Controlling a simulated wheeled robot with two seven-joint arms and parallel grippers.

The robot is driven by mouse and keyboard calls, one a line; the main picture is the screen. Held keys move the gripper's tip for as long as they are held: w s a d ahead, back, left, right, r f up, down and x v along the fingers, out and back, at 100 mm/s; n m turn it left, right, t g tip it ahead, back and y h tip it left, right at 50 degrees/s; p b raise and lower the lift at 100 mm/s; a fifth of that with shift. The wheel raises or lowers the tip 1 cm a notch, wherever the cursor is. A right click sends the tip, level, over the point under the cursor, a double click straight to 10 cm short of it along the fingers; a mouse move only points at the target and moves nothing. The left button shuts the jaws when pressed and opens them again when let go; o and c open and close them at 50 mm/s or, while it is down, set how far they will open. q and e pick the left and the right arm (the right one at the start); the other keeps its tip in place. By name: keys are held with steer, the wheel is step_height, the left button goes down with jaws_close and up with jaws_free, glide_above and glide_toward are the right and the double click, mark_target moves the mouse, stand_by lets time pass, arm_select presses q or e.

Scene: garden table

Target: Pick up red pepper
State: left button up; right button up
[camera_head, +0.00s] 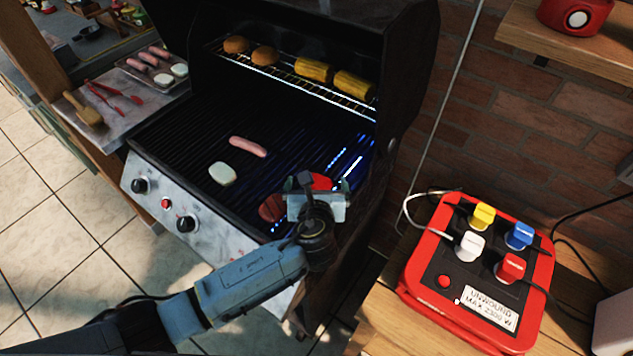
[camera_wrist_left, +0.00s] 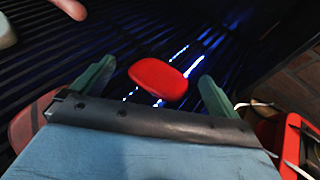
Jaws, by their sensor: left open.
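The red pepper (camera_head: 321,181) lies on the right part of the grill grate, partly hidden behind my left gripper in the head view. In the left wrist view the red pepper (camera_wrist_left: 158,79) is a smooth, rounded red piece between and just beyond the fingertips. My left gripper (camera_head: 318,184) is over the grate with its jaws apart, and its two greenish fingers also show in the left wrist view (camera_wrist_left: 150,82). I see no contact between the fingers and the pepper. My right gripper is not in view.
A darker red round piece (camera_head: 271,208) lies left of the gripper. A sausage (camera_head: 248,146) and a white piece (camera_head: 222,174) lie farther left on the grate. Corn (camera_head: 314,69) and round brown pieces sit on the upper rack. A red power box (camera_head: 418,262) stands right.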

arm_select(q)
steer(key=c, duration=1.1)
